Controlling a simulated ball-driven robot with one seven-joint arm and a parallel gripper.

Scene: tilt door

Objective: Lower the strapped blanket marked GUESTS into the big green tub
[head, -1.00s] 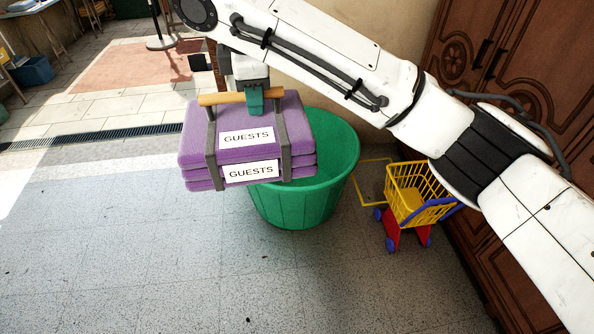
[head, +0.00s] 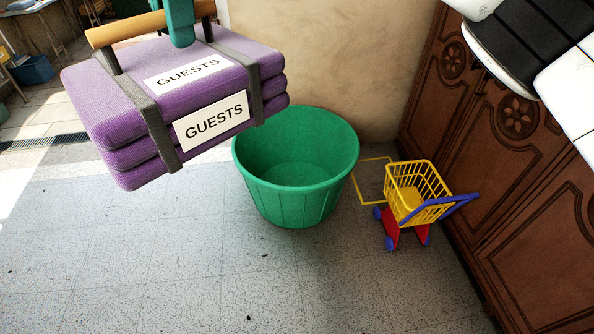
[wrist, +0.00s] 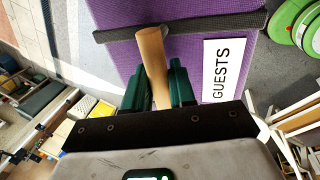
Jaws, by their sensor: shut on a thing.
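The strapped purple blanket (head: 110,105) hangs in the air at upper left of the head view, folded in layers and tilted, with two grey straps and white GUESTS labels. My gripper (head: 181,25) is shut on its wooden handle (head: 130,28), which also shows between the green fingers in the wrist view (wrist: 152,60). The big green tub (head: 295,205) stands upright on the floor, right of and below the blanket in the picture. Its visible inside is empty. The blanket's right end slightly covers the tub's far left rim in the picture.
A yellow toy cart (head: 420,190) with red and blue parts stands right of the tub. A carved wooden cabinet (head: 500,170) lines the right side, and a beige wall (head: 330,60) stands behind the tub. The tiled floor (head: 160,260) in front is clear.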

